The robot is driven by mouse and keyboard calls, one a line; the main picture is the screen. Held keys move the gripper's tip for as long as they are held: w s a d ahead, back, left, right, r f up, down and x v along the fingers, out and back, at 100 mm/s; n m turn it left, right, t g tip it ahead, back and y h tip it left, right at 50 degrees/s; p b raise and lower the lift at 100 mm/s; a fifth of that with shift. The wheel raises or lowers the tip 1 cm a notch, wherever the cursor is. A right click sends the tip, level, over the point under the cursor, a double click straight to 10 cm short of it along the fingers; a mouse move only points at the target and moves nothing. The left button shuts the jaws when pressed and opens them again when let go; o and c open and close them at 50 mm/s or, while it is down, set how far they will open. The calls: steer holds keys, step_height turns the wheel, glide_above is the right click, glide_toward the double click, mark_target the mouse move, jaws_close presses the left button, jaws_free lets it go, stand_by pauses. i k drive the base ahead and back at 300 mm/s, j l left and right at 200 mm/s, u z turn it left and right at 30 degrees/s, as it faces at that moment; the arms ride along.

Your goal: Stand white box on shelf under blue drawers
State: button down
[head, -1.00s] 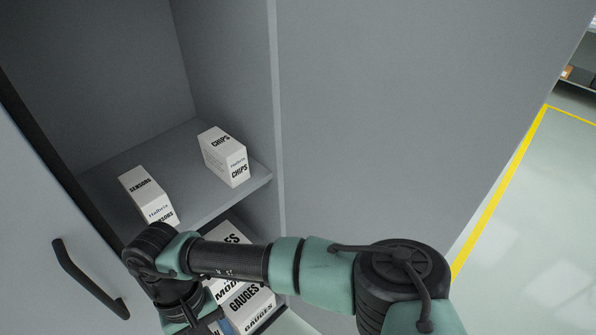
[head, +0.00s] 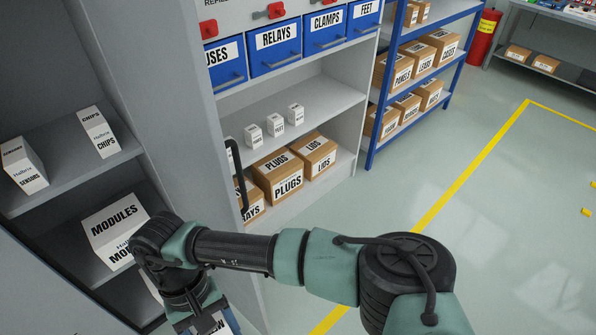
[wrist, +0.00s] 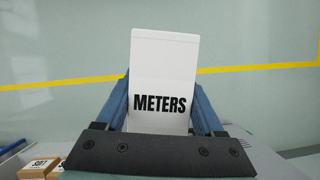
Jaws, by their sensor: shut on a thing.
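In the wrist view a white box labelled METERS (wrist: 163,75) stands between the blue fingers of my gripper (wrist: 161,100), which is shut on it. In the head view my gripper is at the bottom edge, mostly cut off and under my arm, so the held box cannot be made out clearly there. The blue drawers (head: 275,49) run along the upper middle, labelled RELAYS, CLAMPS and FEET among others. The grey shelf under the blue drawers (head: 335,92) carries three small white boxes (head: 275,124) in a row, with bare room to their right and behind.
Brown cartons (head: 288,178) labelled PLUGS and LIDS sit on the board below. A grey cabinet at the left holds white boxes CHIPS (head: 98,132), SENSORS (head: 24,166) and MODULES (head: 114,230). A dark handle (head: 236,175) shows before the shelf unit.

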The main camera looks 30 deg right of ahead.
mark_target(319, 102)
steer(key=l, duration=1.95)
steer(key=i+l, duration=0.1)
steer(key=l, duration=0.35)
steer(key=i+l, duration=0.15)
steer(key=l, duration=0.35)
steer(key=i+l+u, duration=0.1)
steer(key=l, duration=0.35)
steer(key=i+l, duration=0.1)
steer(key=l, duration=0.35)
steer(key=i+l, duration=0.15)
steer(key=l, duration=0.25)
steer(key=i+l, duration=0.2)
steer(key=l, duration=0.15)
steer(key=i+l, duration=0.15)
steer(key=l, duration=0.25)
steer(key=i+l, duration=0.2)
steer(key=l, duration=0.2)
steer(key=u, duration=0.05)
